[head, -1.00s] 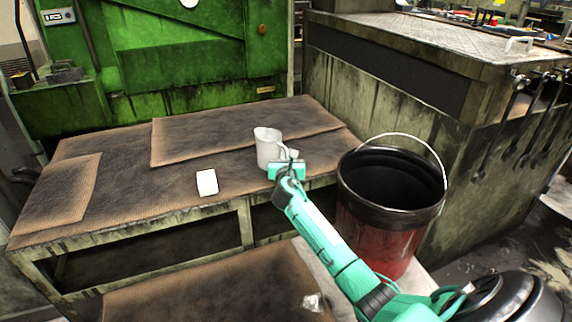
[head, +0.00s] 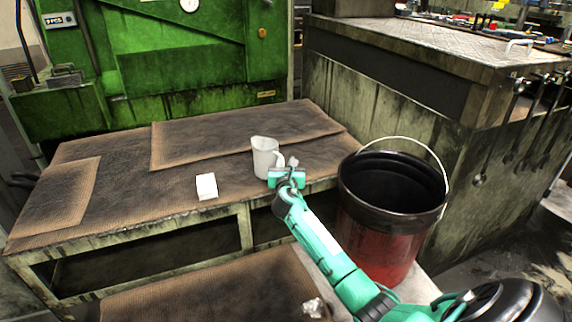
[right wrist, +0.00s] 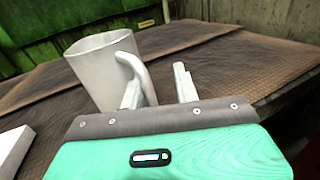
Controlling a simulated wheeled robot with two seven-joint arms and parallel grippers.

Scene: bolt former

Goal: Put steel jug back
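The steel jug (head: 265,158) is pale grey and stands about upright near the front right edge of the workbench. Its handle points right, towards my right gripper (head: 286,170). In the right wrist view the jug (right wrist: 103,72) is at upper left. There the two fingers of my right gripper (right wrist: 158,88) are spread apart, with a clear gap between them. The handle's curve shows beside and partly behind the left finger; I cannot tell if they touch. My left gripper is not in view.
A small white box (head: 206,187) lies left of the jug. A red and black bucket (head: 385,240) stands right of my right gripper. Brown mats (head: 230,135) cover parts of the bench (head: 130,240).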

